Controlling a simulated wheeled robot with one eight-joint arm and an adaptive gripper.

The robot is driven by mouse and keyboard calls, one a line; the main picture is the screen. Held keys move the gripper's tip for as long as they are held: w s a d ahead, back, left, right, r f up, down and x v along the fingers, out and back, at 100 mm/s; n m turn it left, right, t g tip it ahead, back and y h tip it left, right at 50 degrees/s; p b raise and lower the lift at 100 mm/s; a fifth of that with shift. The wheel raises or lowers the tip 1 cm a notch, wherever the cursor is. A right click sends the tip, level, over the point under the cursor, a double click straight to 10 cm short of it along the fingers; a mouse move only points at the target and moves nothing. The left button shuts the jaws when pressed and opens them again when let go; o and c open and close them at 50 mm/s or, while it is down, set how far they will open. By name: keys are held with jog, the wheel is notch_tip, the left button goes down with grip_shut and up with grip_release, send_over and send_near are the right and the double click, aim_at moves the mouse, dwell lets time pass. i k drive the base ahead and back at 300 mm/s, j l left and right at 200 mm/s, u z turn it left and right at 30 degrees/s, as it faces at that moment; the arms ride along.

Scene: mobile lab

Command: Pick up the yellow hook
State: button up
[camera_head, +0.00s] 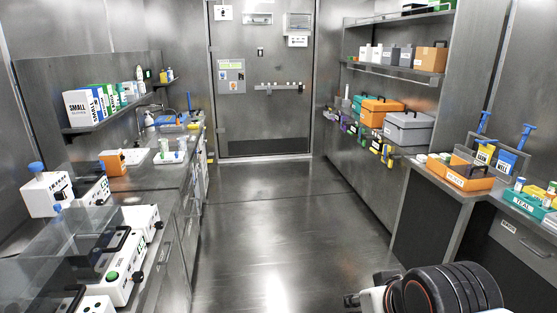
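Several small coloured pieces hang in a row along the front edge of the right-hand counter. My arm (450,290) shows at the bottom right as black ringed and white parts, well in front of that row. A small black part (352,300) sticks out at its left; I cannot tell whether it is my gripper. No fingertips show clearly, and nothing held is visible.
The middle floor (275,220) is clear up to the door (262,80). An orange case (381,111) and a grey case (409,127) stand above the row. An orange tray (460,172) and a teal tray (530,203) are nearer right. Lab devices line the left counter.

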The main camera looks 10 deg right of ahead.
aim_at(390, 165)
jog(key=i, duration=2.1)
jog(key=i+j+z, duration=0.15)
jog(key=i+z, duration=0.3)
jog(key=i, duration=0.2)
jog(key=i+j+z, duration=0.5)
jog(key=i, duration=0.15)
jog(key=i+j+z, duration=0.45)
jog(key=i+j, duration=0.05)
jog(key=i, duration=0.05)
